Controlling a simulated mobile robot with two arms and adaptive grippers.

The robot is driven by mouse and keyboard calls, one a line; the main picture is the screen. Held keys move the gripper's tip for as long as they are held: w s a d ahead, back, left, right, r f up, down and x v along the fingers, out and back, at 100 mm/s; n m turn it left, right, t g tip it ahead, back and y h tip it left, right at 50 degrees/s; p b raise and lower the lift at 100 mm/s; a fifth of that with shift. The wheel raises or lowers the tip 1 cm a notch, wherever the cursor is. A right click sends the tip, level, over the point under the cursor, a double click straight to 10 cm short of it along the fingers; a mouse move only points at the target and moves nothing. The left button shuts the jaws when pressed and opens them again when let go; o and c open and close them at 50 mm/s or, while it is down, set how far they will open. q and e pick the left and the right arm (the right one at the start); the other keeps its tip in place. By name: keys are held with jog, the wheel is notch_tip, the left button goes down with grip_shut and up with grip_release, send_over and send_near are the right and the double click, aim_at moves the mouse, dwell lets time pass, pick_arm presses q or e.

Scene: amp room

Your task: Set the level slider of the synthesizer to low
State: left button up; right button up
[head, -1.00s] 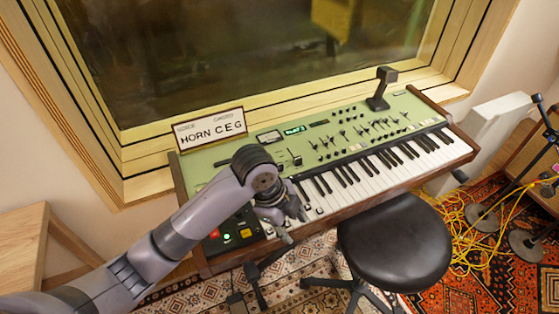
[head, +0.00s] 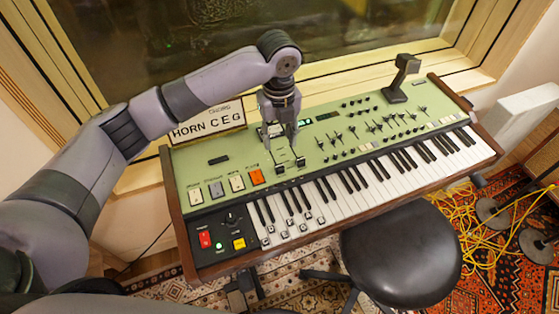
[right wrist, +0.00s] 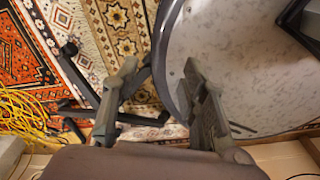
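The green synthesizer (head: 207,170) stands below the window with its keyboard toward me. My left gripper (head: 279,140) points down over the panel's left-middle part, fingers apart, with no object seen between them. Just below the fingertips are two dark slider caps, a left one (head: 280,169) and a right one (head: 300,162). The gripper partly hides the panel behind them, and I cannot read which is the level slider or tell whether a finger touches one. My right gripper (right wrist: 157,100) is open and empty in the right wrist view, away from the panel.
A sign reading HORN CEG (head: 208,124) stands at the panel's back left, partly behind my left arm. More small sliders (head: 378,125) fill the panel's right part. A black stool (head: 402,254) stands in front. Yellow cables (head: 470,235) lie on the rug at right.

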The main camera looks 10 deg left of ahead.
pick_arm(q)
send_over(279, 166)
notch_tip(279, 166, down, 4)
jog(key=shift+f, duration=0.2)
notch_tip(279, 166, down, 5)
jog(key=shift+s+r+p, duration=0.1)
jog(key=shift+r+p, duration=0.05)
jog(key=shift+p, duration=0.2)
notch_tip(279, 166, down, 2)
jog(key=shift+f, duration=0.4)
jog(key=c, duration=0.6)
grip_shut()
pick_arm(e)
jog(key=shift+w+a+r, duration=0.1)
jog(key=shift+w+r, duration=0.2)
jog(key=shift+w, duration=0.55)
jog(key=shift+w+r, duration=0.25)
jog(key=shift+w, duration=0.55)
